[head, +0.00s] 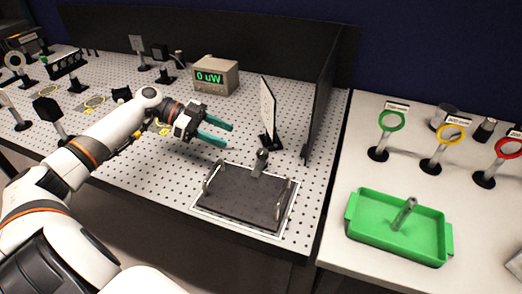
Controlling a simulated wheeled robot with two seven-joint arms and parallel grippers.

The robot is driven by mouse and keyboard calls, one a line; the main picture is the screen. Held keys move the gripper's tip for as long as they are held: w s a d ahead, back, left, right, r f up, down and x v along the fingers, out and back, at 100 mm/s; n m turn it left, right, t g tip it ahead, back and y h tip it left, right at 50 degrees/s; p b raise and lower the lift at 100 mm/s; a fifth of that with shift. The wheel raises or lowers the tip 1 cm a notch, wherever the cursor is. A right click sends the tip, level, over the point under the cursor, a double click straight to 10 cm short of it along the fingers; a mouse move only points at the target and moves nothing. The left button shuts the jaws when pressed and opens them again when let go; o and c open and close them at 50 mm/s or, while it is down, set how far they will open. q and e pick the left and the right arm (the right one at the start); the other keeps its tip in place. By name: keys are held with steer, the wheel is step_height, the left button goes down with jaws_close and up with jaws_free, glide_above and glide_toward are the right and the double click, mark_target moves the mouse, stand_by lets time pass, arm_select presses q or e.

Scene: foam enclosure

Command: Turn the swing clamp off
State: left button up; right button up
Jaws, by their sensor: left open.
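My left gripper (228,136) has teal fingers that are spread apart and empty. It hangs over the perforated optical table, up and to the left of a dark plate. I cannot say for certain which part is the swing clamp; a small metal piece (261,158) at the back edge of the dark plate (240,195) could be it. The gripper is apart from that piece, to its left. The plate lies inside a white outline and has metal handles at its left and right sides. My right gripper is not in view.
A white card on a stand (268,110) rises behind the plate, near a tall black panel (322,95). A power meter (216,76) reads "0 uW". At right, a side table holds a green tray (385,247) and ring holders (391,121). Several optical mounts stand at left.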

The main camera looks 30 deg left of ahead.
mark_target(261, 151)
arm_select(q)
steer(key=p+x, duration=0.3)
steer(key=x, duration=0.7)
steer(key=shift+s+d+r, duration=0.1)
steer(key=shift+d+r, duration=0.05)
steer(key=shift+d+f, duration=0.3)
steer(key=shift+d, duration=0.05)
steer(key=c, duration=1)
steer(key=shift+o, duration=0.2)
